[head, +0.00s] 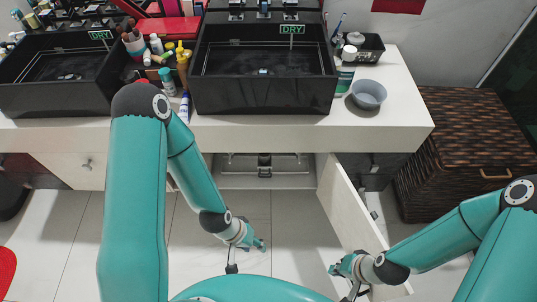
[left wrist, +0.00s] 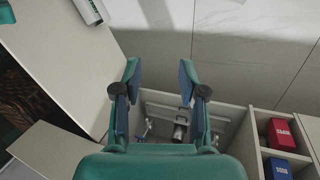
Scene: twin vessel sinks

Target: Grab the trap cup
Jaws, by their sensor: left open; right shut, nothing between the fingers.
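The trap cup (head: 265,159) is a small dark and metallic fitting on the pipework inside the open cabinet under the right-hand black sink. In the left wrist view it appears as a grey metal fitting (left wrist: 181,131), seen beyond and between my fingers and partly hidden by the right one. My left gripper (head: 258,243) is open and empty, low over the floor in front of the cabinet and apart from the cup. Its two fingers also show in the left wrist view (left wrist: 160,90). My right gripper (head: 337,268) is shut and empty near the lower end of the cabinet door.
The cabinet door (head: 343,205) stands open to the right of the opening. The white countertop (head: 385,130) overhangs the cabinet. A wicker chest (head: 465,150) stands at the right. In the left wrist view, red (left wrist: 281,134) and blue (left wrist: 278,169) boxes sit in side compartments.

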